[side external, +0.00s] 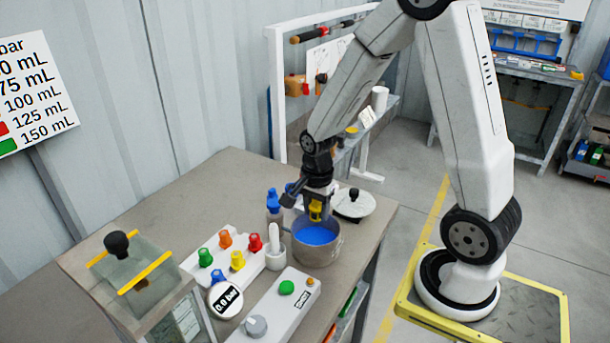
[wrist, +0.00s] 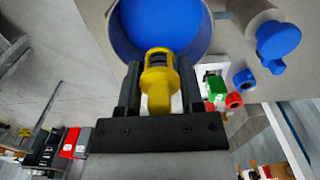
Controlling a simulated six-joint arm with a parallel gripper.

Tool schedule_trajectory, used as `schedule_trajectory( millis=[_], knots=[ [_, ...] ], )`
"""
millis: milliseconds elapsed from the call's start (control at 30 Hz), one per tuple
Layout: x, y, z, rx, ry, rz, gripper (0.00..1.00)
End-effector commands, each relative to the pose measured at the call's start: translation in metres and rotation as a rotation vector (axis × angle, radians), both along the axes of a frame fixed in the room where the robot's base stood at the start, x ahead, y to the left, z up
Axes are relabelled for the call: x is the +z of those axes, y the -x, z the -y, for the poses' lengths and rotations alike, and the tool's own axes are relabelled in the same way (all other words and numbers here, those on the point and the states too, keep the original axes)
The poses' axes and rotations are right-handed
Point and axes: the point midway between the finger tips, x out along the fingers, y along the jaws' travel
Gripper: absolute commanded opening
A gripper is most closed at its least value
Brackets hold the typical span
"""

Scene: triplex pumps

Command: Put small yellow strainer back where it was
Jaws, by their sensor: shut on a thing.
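The small yellow strainer (side external: 316,211) is held in my gripper (side external: 316,203), just above the metal pot of blue liquid (side external: 329,251). In the wrist view the yellow strainer (wrist: 159,80) sits between the two dark fingers of my gripper (wrist: 160,85), which are shut on it. The pot (wrist: 118,38) lies beyond the strainer in that view, with blue liquid inside. I cannot tell whether the strainer's lower end is below the pot's rim.
A white rack with several coloured knobbed parts (side external: 238,260) stands left of the pot. A blue-capped bottle (side external: 273,204) and a lid with a black knob (side external: 353,203) are close by. A control panel (side external: 278,308) and a glass box (side external: 130,265) are nearer the front.

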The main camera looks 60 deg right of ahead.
Motion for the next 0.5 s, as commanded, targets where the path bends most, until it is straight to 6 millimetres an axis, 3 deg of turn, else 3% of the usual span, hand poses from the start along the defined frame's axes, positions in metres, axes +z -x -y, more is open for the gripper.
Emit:
schedule_trajectory(
  millis=[500],
  knots=[
    [0.042,-0.001,0.000,0.000,0.001,0.004,0.00]
  ],
)
